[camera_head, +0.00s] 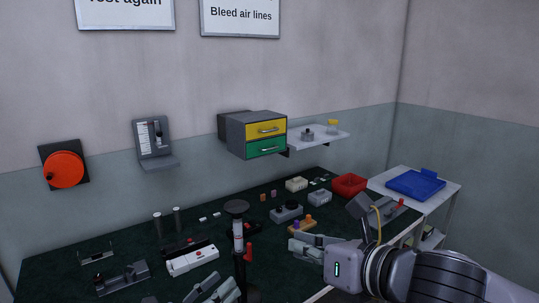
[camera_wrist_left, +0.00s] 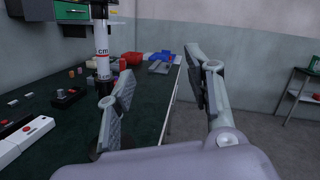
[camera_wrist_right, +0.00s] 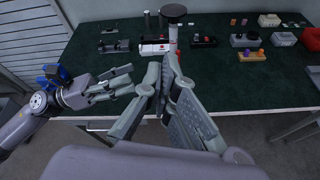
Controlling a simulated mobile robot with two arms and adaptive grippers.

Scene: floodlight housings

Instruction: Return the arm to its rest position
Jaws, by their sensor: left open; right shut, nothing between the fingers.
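My left gripper (camera_head: 215,289) shows at the bottom edge of the head view, low over the front of the dark green bench. It is open and empty, and its spread fingers frame the left wrist view (camera_wrist_left: 158,78). My right arm comes in from the right in the head view, and its gripper (camera_head: 305,247) is over the bench's front right part. In the right wrist view its fingers (camera_wrist_right: 163,75) come together with nothing held. The left arm and gripper (camera_wrist_right: 108,84) also show at the left of that view.
A black stand with a white-and-red gauge column (camera_head: 238,236) rises between the grippers. A white box with a red button (camera_head: 192,261), a red bin (camera_head: 349,185) and several small parts lie on the bench (camera_head: 60,272). A drawer unit (camera_head: 253,134) and shelf (camera_head: 325,139) are on the wall.

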